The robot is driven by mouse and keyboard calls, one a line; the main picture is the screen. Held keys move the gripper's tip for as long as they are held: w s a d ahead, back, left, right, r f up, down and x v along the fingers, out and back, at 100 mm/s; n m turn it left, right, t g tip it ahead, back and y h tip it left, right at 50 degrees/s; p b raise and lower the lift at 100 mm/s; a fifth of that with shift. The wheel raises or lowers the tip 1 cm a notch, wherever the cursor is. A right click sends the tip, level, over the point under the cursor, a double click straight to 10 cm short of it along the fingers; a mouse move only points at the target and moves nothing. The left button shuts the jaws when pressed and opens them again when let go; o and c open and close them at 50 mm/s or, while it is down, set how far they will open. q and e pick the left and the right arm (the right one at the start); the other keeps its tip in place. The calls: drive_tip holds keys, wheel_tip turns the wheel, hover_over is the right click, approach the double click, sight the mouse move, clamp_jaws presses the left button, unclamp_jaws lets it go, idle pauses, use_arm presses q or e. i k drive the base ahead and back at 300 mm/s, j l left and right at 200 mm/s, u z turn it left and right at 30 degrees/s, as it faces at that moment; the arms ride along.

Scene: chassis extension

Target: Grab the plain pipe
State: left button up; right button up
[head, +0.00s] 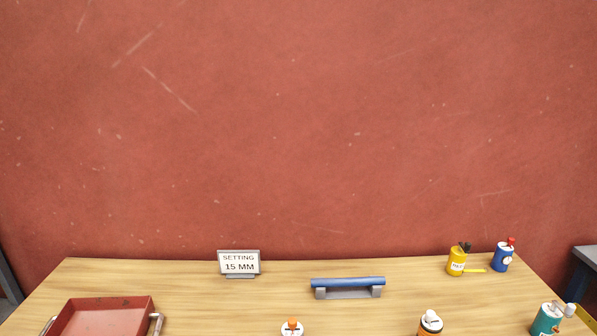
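A plain blue pipe (347,282) lies level on a grey cradle (349,293) near the back middle of the wooden table. Its long side runs left to right, and its surface shows no markings. Neither of my grippers shows in the head view, so I cannot see where they are or whether they hold anything.
A sign reading "SETTING 15 MM" (239,263) stands left of the pipe. A red tray (105,318) is at front left. A yellow container (457,261), blue bottle (502,257) and teal can (546,319) stand right. An orange-capped item (292,328) and another container (430,323) are in front.

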sight(373, 281)
drive_tip(key=i+l+z, duration=0.1)
drive_tip(key=z, duration=0.25)
drive_tip(key=i+l+z, duration=0.1)
drive_tip(key=z, duration=0.25)
drive_tip(key=i+l+z, duration=0.1)
drive_tip(key=z, duration=0.25)
